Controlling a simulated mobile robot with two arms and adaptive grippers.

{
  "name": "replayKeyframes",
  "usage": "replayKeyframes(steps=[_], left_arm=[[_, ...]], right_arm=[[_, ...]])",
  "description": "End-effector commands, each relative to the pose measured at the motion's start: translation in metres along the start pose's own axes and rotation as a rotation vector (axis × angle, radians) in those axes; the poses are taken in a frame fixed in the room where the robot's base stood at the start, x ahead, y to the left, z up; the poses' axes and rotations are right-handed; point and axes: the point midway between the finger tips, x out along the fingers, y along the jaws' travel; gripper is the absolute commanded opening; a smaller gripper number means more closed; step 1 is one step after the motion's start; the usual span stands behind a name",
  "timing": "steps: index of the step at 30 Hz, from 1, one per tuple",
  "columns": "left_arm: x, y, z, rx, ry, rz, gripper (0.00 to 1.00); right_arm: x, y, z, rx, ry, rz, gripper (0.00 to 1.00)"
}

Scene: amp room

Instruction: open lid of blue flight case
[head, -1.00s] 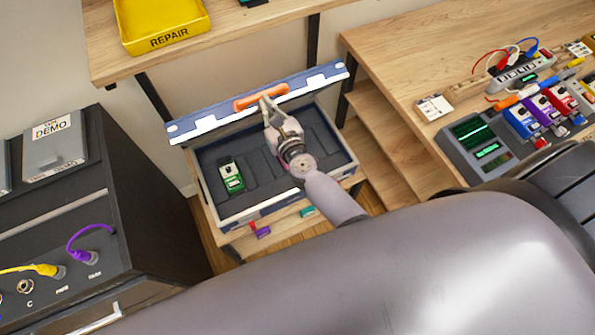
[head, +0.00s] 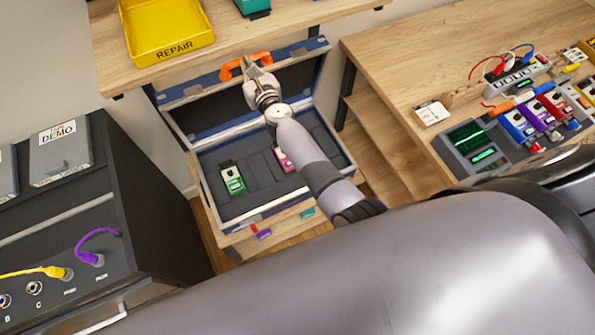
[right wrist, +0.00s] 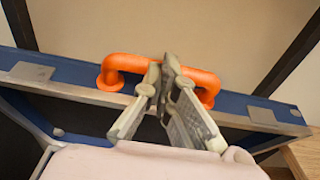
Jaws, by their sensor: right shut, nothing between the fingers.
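The blue flight case (head: 330,160) stands below the shelf with its lid (head: 315,75) raised steeply. The dark inside of the lid faces me. An orange handle (head: 262,57) sits on the lid's far upper edge; in the right wrist view the handle (right wrist: 122,65) spans the blue rim. My right gripper (head: 247,64) is at the handle, in front of its middle part. Its fingertips (right wrist: 167,66) are together with nothing between them; whether they touch the handle I cannot tell. My left gripper is not in view.
Inside the case are a green pedal (head: 232,180) and a pink pedal (head: 283,158). A wooden shelf (head: 115,55) with a yellow REPAIR tray (head: 165,30) is close above the lid. A black cabinet (head: 150,215) stands left, a wooden bench (head: 400,50) right.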

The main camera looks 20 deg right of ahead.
Motion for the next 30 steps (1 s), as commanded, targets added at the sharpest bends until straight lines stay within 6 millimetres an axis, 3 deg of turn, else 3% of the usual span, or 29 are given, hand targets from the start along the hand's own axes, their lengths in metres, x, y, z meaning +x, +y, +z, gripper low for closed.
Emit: replayKeyframes(steps=[11, 19, 30], left_arm=[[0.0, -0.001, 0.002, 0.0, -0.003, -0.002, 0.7], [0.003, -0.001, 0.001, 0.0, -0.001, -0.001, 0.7], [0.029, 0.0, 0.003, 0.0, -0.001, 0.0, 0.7]], right_arm=[[-0.009, -0.001, -0.004, -0.002, -0.001, -0.001, 0.0], [-0.053, -0.002, -0.026, -0.005, 0.001, -0.001, 0.0], [-0.115, -0.001, -0.07, -0.005, 0.001, -0.001, 0.0]])
